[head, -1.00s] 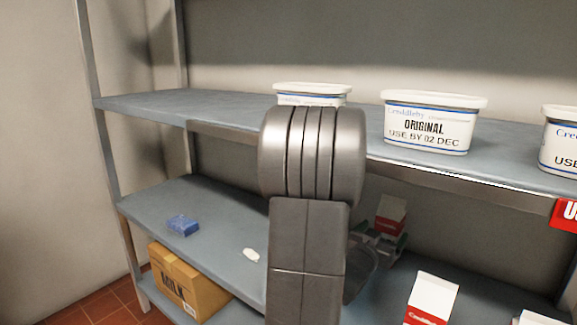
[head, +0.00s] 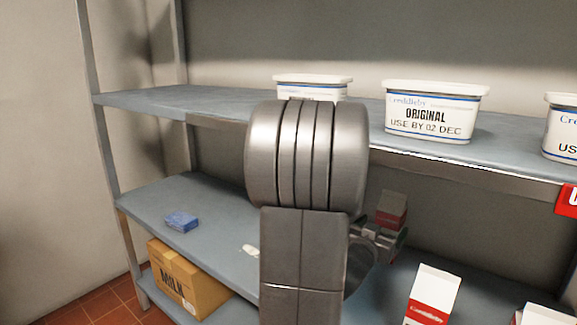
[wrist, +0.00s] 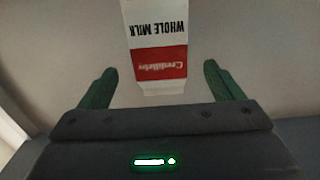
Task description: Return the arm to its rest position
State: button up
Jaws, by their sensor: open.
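My gripper (wrist: 159,76) is open in the wrist view, its two dark green fingers apart with nothing held between them. A red and white whole milk carton (wrist: 157,40) appears upside down in that view, beyond the fingers and between their directions; it looks clear of both. In the head view my arm stands bent in front of the shelves, and its large grey joint covers much of the middle. Part of my wrist shows right of the arm, in front of a red and white carton (head: 392,207) on the lower shelf. The fingers cannot be made out there.
The upper shelf (head: 150,103) bears several white tubs (head: 430,112). The lower shelf (head: 150,196) holds a blue box (head: 181,222), a small white item (head: 251,251) and another carton (head: 433,297) at front right. A cardboard milk box (head: 186,283) sits below. A metal post (head: 112,165) stands left.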

jog(key=shift+v, duration=2.05)
